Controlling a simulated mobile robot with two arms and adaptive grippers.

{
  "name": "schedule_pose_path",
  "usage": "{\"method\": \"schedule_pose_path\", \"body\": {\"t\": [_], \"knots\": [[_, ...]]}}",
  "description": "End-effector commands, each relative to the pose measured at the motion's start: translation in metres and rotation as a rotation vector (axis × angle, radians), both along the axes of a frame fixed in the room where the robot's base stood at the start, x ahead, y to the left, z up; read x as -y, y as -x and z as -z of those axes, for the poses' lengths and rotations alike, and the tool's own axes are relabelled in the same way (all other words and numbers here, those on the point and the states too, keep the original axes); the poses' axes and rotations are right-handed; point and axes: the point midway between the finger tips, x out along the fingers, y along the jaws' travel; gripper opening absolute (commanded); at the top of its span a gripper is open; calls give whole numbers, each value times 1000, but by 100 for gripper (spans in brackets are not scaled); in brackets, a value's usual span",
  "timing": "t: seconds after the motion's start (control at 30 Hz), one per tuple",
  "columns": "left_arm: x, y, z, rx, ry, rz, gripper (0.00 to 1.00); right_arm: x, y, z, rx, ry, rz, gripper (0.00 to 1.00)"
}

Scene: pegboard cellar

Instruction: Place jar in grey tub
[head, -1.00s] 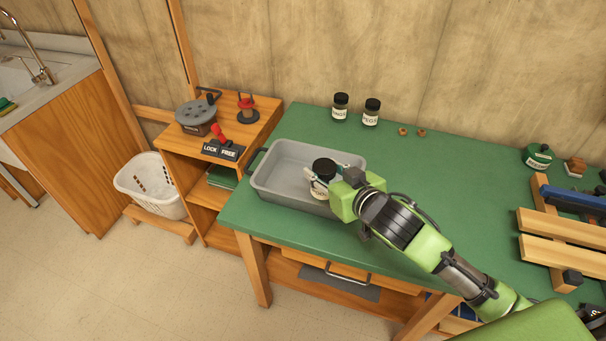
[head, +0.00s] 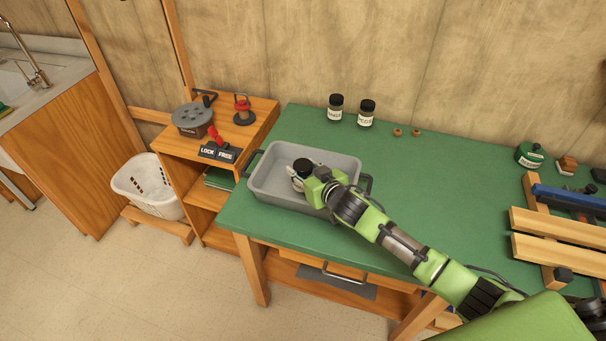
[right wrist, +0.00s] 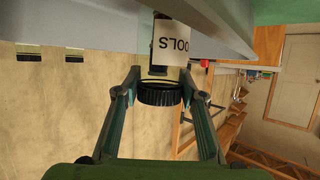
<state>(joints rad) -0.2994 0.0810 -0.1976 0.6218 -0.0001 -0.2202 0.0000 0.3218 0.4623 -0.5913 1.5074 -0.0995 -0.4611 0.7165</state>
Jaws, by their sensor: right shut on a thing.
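The jar (head: 302,165) has a black lid and a white label whose visible letters read "OOLS". My right gripper (head: 299,179) is shut on it, with a finger on each side. In the right wrist view, the lid (right wrist: 160,95) shows between the fingers (right wrist: 163,76). The grey tub (head: 344,163) sits at the left end of the green table. The jar is within the tub's outline and looks low inside it; I cannot tell whether it touches the floor. The gripper and arm hide part of the tub's right side. My left gripper is out of view.
Two other dark-lidded jars (head: 335,108) (head: 366,114) stand at the table's back edge beside two small brown pieces (head: 407,132). A green tin (head: 530,155) and a wooden rack (head: 560,240) are at right. An orange shelf unit (head: 250,135) adjoins at left. The table's middle is clear.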

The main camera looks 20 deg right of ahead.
Motion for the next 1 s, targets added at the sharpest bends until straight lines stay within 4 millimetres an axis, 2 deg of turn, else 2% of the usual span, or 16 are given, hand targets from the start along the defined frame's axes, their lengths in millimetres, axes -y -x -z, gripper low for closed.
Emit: {"method": "schedule_pose_path", "body": {"t": [0.1,0.2,0.57,0.6,0.63,1.0], "knots": [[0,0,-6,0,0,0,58,0,1,15,-4,-1,1,11],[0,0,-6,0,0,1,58,-1,1,21,-2,-2,0,11],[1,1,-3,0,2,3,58,-1,1,26,-2,-2,0,11],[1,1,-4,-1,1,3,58,0,2,26,-4,-1,0,45],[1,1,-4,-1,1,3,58,0,2,26,-4,-1,0,53],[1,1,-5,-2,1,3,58,0,2,24,-4,-1,-1,54]]}}
